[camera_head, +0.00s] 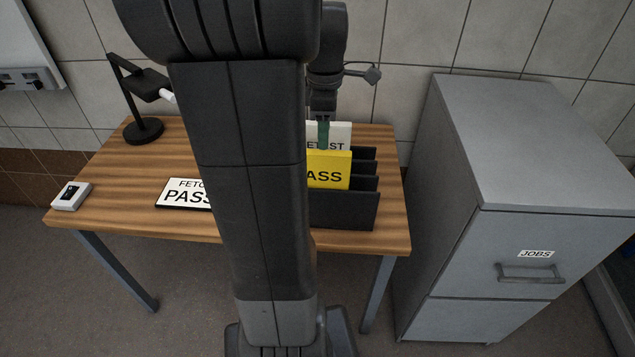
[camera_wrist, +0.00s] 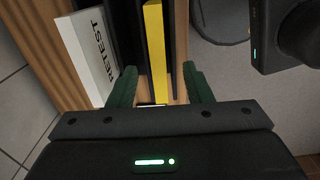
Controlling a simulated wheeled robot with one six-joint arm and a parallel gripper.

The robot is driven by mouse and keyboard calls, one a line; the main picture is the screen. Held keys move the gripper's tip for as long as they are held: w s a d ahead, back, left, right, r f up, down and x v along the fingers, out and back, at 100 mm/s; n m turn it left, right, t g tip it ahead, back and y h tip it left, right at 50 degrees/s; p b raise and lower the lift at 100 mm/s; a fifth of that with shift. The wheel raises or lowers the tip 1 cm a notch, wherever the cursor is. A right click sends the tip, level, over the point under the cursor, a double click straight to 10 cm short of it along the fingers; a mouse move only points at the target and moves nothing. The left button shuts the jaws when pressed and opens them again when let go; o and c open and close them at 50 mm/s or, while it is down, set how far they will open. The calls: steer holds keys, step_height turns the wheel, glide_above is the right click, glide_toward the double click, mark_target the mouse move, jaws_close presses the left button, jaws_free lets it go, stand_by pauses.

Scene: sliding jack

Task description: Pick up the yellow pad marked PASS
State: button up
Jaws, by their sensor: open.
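The yellow pad marked PASS (camera_head: 328,170) stands upright in a slot of the dark rack (camera_head: 343,211) on the wooden table; my arm hides its left part in the head view. In the wrist view the yellow pad (camera_wrist: 155,48) shows edge-on as a narrow strip. My gripper (camera_wrist: 160,88) is open, with one green finger on each side of the strip's line. A dark rack divider also lies between the fingers. Whether the fingers touch the pad cannot be told. In the head view a green finger (camera_head: 323,134) shows just behind the pad's top.
A white RETEST pad (camera_wrist: 88,55) stands close beside the left finger. A FETCH PASS sign (camera_head: 182,194), a black lamp (camera_head: 144,128) and a small white device (camera_head: 71,195) are on the table (camera_head: 125,215). A grey JOBS cabinet (camera_head: 515,230) stands to the right.

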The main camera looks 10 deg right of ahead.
mark_target(323, 153)
step_height(323, 153, down, 5)
steer(key=shift+a+r, duration=0.1)
steer(key=shift+w+a+f, duration=0.1)
steer(key=shift+a+f, duration=0.05)
steer(key=shift+f, duration=0.75)
steer(key=shift+w+a+f, duration=0.15)
steer(key=shift+f, duration=0.7)
steer(key=shift+w+a+f, duration=0.1)
steer(key=shift+a+f, duration=0.05)
steer(key=shift+f, duration=0.75)
jaws_close()
